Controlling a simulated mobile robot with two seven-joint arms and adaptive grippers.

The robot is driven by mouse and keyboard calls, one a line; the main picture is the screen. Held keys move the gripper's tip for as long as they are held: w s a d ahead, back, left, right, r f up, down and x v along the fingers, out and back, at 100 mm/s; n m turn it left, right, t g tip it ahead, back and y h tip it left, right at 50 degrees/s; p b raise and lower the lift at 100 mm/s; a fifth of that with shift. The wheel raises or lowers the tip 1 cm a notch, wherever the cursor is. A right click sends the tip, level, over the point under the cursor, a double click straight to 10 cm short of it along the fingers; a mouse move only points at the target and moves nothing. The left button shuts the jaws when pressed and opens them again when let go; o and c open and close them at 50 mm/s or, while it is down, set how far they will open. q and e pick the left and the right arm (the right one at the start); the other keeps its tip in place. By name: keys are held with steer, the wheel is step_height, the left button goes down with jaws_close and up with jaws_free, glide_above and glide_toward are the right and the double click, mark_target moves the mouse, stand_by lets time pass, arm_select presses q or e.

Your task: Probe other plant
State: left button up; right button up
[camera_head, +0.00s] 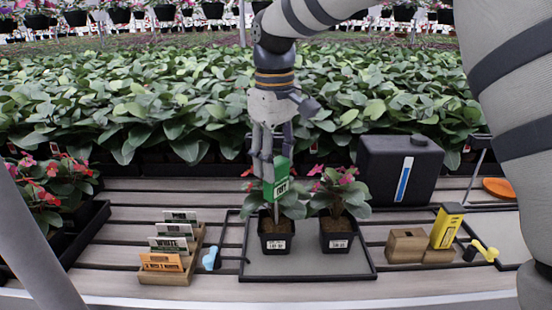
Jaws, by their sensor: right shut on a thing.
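Two potted plants stand on a grey tray (300,270): the left plant (277,242) in a black pot, with a few red blooms, and the right plant (338,235) with pink blooms. Both pots carry white labels. My right gripper (270,170) points down over the left plant, shut on a green probe (281,177) with pale lettering. The probe's thin shaft runs down into the left pot among the leaves; how deep its tip sits is hidden. My left gripper is not in view.
A wooden rack (166,278) of label cards stands left of the tray, beside a small light-blue item (211,258). To the right are a wooden block (407,246), a yellow device (446,227), a yellow tool (485,251) and a black tank (420,168).

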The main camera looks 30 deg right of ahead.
mark_target(276, 190)
stand_by(0.4)
step_height(276, 190, down, 2)
steer(key=shift+f, duration=1.05)
steer(key=shift+f, duration=1.35)
stand_by(0.5)
steer(key=o, duration=1.5)
